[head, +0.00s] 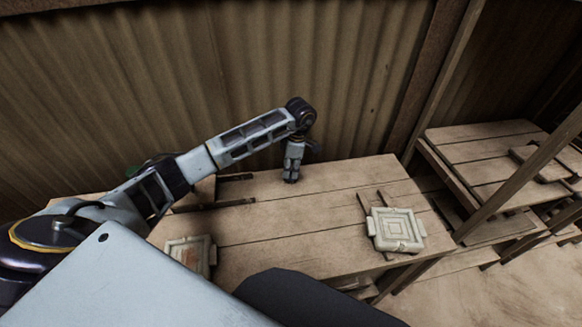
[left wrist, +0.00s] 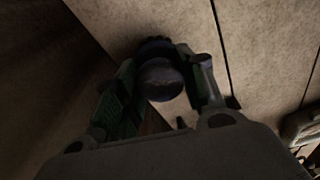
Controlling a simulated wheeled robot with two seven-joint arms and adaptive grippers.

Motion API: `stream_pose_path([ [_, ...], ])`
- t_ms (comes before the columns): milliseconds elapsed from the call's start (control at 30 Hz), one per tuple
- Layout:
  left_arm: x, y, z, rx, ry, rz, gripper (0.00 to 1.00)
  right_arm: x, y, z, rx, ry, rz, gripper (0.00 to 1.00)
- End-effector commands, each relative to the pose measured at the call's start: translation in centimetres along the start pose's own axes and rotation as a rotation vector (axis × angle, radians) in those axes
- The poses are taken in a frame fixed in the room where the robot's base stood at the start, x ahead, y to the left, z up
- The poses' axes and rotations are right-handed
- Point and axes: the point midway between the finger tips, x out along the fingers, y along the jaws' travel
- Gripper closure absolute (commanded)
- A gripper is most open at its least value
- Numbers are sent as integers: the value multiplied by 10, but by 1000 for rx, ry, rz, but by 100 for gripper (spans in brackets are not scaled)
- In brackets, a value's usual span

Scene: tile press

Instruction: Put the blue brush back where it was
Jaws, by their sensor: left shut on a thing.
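My left gripper (head: 291,177) points down over the far part of the wooden table (head: 290,225). In the left wrist view its two fingers (left wrist: 165,85) are shut on the blue brush (left wrist: 160,80), seen from above as a dark, bluish round end. The brush's lower part is hidden under that end, and I cannot tell whether it touches the table. In the head view the brush cannot be made out clearly. My right gripper is not in view.
A pale square tile with a relief (head: 396,231) lies on dark strips at the table's right. Another pale tile (head: 185,254) is at the left front, partly hidden by my arm. A corrugated wall (head: 200,70) stands behind. Shelves (head: 490,150) stand to the right. The table's middle is clear.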

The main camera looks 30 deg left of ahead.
Motion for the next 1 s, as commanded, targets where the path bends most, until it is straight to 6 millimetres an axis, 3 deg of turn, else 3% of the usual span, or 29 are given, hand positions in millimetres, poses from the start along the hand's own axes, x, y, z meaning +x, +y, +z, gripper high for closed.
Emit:
stream_pose_path([
  [33,1,0,0,0,0,0,58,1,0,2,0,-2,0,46],
  [200,0,0,0,0,0,0,39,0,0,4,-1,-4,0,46],
  [667,-2,0,0,0,-1,0,39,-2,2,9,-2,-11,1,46],
  [1000,-24,0,0,0,0,0,39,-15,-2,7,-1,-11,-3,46],
])
